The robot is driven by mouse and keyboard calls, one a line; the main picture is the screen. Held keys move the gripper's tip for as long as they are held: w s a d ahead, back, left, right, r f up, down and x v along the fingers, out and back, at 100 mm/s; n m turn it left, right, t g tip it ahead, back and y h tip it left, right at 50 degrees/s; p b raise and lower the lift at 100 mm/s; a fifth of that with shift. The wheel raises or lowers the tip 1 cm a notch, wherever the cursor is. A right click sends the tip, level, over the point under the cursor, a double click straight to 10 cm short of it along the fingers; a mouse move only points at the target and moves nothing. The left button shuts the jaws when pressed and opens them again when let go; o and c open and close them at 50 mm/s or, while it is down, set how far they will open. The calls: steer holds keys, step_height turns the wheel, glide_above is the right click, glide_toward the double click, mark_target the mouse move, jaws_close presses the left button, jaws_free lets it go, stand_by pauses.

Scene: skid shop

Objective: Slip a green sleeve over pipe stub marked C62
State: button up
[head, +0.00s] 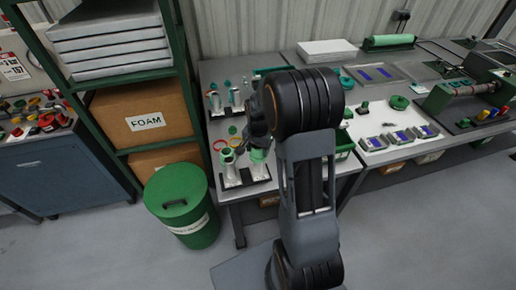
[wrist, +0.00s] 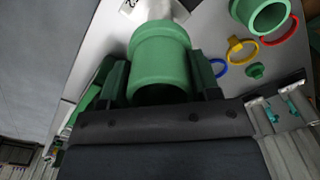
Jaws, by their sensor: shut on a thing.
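My gripper (wrist: 160,78) is shut on a green sleeve (wrist: 160,60), with one dark finger on each side of it. In the head view the sleeve (head: 258,155) shows at the front of the bench, partly behind my arm. A pale pipe stub (wrist: 168,8) shows just beyond the sleeve and in line with it. I cannot tell whether the sleeve is around the stub or only touching its end. A white label beside the stub is cut off, so its mark cannot be read. In the head view this stub (head: 258,173) stands on a dark base.
Another green sleeve (wrist: 262,12) is close by at the upper right. Red (wrist: 283,30), yellow (wrist: 240,50) and blue (wrist: 217,67) rings and a small green part (wrist: 256,71) lie on the bench. A green bin (head: 180,205) stands on the floor at the left.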

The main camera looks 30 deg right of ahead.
steer(key=shift+f+b, duration=1)
steer(key=shift+f, duration=0.5)
stand_by(1.1)
steer(key=o, duration=1.2)
steer(key=shift+o, duration=0.2)
steer(key=shift+r, duration=0.15)
step_height(320, 180, up, 11)
steer(key=p, duration=0.8)
stand_by(0.9)
